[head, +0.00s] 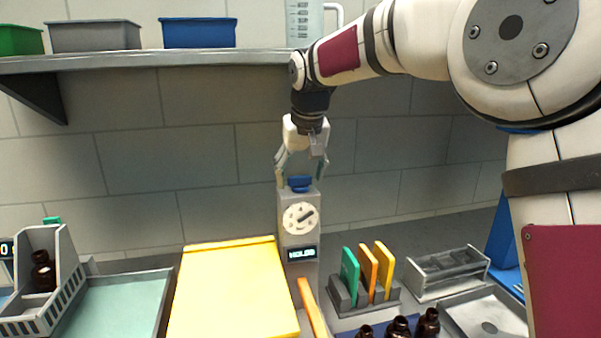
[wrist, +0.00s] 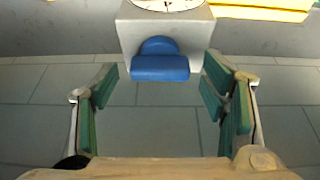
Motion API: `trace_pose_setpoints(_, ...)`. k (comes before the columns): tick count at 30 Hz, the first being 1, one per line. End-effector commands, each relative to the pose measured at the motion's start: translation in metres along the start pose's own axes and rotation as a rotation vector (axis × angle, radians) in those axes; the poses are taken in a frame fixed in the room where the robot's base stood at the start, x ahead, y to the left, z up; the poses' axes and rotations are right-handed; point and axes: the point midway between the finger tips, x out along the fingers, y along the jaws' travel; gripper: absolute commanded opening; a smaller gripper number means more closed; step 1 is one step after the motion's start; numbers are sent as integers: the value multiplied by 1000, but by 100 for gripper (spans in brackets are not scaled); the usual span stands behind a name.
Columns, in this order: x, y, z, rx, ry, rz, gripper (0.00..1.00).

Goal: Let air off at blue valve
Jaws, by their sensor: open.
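The blue valve (head: 300,184) sits on top of a grey box (head: 298,257) with a round white dial (head: 300,218) and a small lit display. In the wrist view the blue valve (wrist: 160,66) shows a rounded hub and a wide bar, on the box's top face (wrist: 128,32). My gripper (head: 297,172) is over the box from above. Its green-padded fingers (wrist: 162,95) are spread, one to each side of the valve, with visible gaps in the wrist view. Nothing is held between them. I cannot tell the exact height of the fingertips against the valve.
A yellow board (head: 235,290) lies left of the box. A rack with green, orange and yellow tabs (head: 368,275) stands to the right. Brown bottles (head: 398,327) are at the front. A shelf (head: 150,60) with bins (head: 198,33) hangs above left.

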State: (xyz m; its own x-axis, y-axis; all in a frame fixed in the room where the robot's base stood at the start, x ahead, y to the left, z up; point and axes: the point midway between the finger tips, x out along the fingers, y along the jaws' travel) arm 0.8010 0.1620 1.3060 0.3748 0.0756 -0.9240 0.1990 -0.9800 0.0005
Motion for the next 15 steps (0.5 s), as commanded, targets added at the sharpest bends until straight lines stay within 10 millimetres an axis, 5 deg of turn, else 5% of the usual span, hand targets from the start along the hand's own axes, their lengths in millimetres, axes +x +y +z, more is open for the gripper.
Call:
trace_pose_setpoints(2,0,0,0,0,0,0,64)
trace_pose_setpoints(8,0,0,0,0,0,0,19)
trace_pose_setpoints(15,0,0,0,-6,0,-4,19)
